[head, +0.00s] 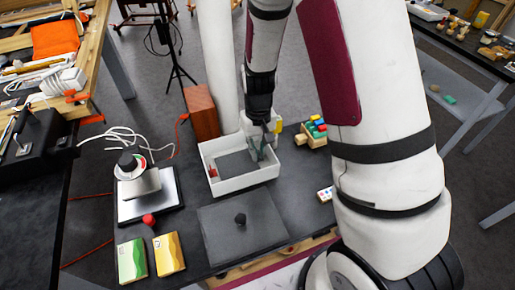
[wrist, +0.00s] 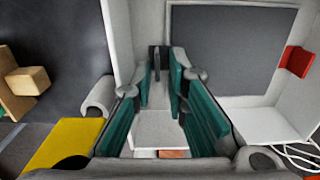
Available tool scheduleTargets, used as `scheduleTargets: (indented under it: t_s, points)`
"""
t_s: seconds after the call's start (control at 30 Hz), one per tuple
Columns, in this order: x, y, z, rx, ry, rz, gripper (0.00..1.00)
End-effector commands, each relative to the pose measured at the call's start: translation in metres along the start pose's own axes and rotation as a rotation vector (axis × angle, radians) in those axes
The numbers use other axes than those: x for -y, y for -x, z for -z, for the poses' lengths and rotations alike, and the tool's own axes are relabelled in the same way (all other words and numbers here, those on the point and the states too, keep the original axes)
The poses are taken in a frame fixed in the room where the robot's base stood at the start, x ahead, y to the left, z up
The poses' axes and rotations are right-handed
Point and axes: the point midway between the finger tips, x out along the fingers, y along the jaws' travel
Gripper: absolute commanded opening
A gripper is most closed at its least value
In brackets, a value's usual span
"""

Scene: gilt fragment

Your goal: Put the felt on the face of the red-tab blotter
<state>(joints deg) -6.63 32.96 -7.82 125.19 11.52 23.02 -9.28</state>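A shallow white tray (head: 262,176) stands on the dark bench, with a flat dark grey sheet (head: 236,164) inside. A red tab (head: 212,172) sits at the sheet's left edge by the tray wall; in the wrist view the red tab (wrist: 296,61) is at the right. I cannot tell whether this sheet is the felt or the blotter's face. My gripper (head: 257,156) points down into the tray's right part, beside the sheet. In the wrist view its teal-padded fingers (wrist: 164,75) look apart, with pale tray surface between them and nothing visibly held.
A dark grey slab with a black knob (head: 240,219) lies in front of the tray. A steel-plated device (head: 150,195), red ball (head: 149,220) and two coloured cards (head: 168,253) are left. A wooden block (head: 201,112) stands behind; coloured blocks (head: 315,131) are right.

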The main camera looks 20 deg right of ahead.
Motion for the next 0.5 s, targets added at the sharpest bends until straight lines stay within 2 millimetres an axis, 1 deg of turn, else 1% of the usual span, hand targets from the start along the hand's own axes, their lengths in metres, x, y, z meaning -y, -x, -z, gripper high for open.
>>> scheduleTargets:
  t_s: [0.03,0.17,0.3,0.5]
  points:
    - [-0.006,0.006,0.002,-0.007,-0.007,-0.005,0.28]
    - [-0.005,0.027,0.002,-0.01,-0.006,-0.005,0.28]
    - [-0.003,0.057,0.003,-0.012,-0.004,-0.003,0.28]
    - [-0.001,0.093,0.001,-0.009,-0.002,-0.002,0.28]
